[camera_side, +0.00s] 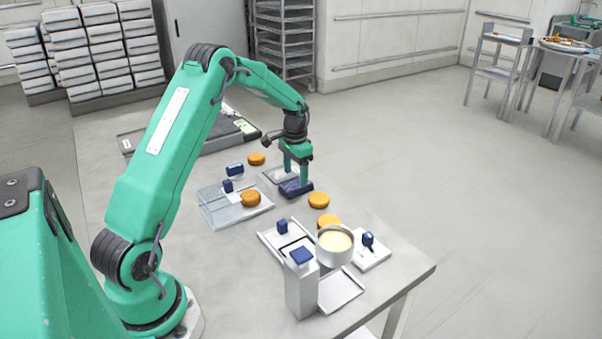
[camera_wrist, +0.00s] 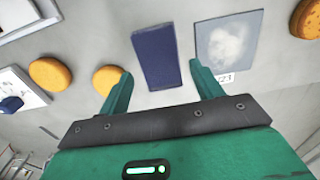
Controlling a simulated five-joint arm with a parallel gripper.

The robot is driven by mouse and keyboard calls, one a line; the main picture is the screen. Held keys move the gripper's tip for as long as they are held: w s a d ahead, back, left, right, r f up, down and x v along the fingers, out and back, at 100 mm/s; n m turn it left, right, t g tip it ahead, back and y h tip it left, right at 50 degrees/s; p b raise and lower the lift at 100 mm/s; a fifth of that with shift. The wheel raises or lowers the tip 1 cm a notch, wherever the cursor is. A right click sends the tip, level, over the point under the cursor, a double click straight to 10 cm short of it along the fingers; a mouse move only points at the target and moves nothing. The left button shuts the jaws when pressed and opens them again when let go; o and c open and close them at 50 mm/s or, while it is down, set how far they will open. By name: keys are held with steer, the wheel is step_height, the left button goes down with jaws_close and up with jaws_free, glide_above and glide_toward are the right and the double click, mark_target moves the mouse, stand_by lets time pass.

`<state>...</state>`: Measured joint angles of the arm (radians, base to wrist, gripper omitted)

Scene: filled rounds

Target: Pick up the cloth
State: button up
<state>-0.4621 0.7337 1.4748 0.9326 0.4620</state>
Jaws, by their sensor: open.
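The cloth (camera_side: 292,190) is a dark blue folded rectangle lying on the grey table. In the wrist view the cloth (camera_wrist: 157,55) lies flat and slightly tilted, ahead of and between the two fingers. My gripper (camera_side: 297,177) is at the cloth, its green fingers pointing down. In the wrist view my gripper (camera_wrist: 160,72) is open, with one finger on each side of the cloth's near end. Whether the fingertips touch the cloth or table cannot be told.
A pale plate (camera_wrist: 228,42) lies close to the cloth's right in the wrist view. Orange rounds (camera_side: 319,200) lie nearby. A clear tray (camera_side: 230,217) stands left, and a pot of cream filling (camera_side: 335,241) stands towards the front.

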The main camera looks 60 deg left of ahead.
mark_target(296, 183)
steer(key=shift+f, duration=1.85)
steer(key=c, duration=0.8)
